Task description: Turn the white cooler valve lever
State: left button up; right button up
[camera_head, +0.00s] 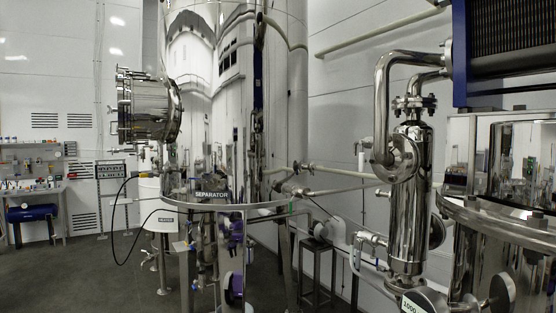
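A polished steel cylinder (410,195), probably the cooler, stands upright right of centre with thick bent pipes at its top. A small steel valve (370,240) sits on a fitting at its lower left. A thin whitish curved part (353,264) hangs below this valve; I cannot tell whether it is the lever or a hose. A small white upright piece (361,156) shows against the wall left of the bent pipe; its nature is unclear. Neither of my grippers is in view.
The large separator tank (210,110) fills the centre left, with a round hatch (148,107) protruding left. A steel vessel (505,235) and a blue-framed unit (505,50) crowd the right. Pipes and legs stand between. Grey floor (90,270) is open at left.

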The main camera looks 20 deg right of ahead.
aim_at(363, 142)
jog(key=z, duration=0.2)
jog(key=i, duration=1.45)
jog(key=z, duration=0.8)
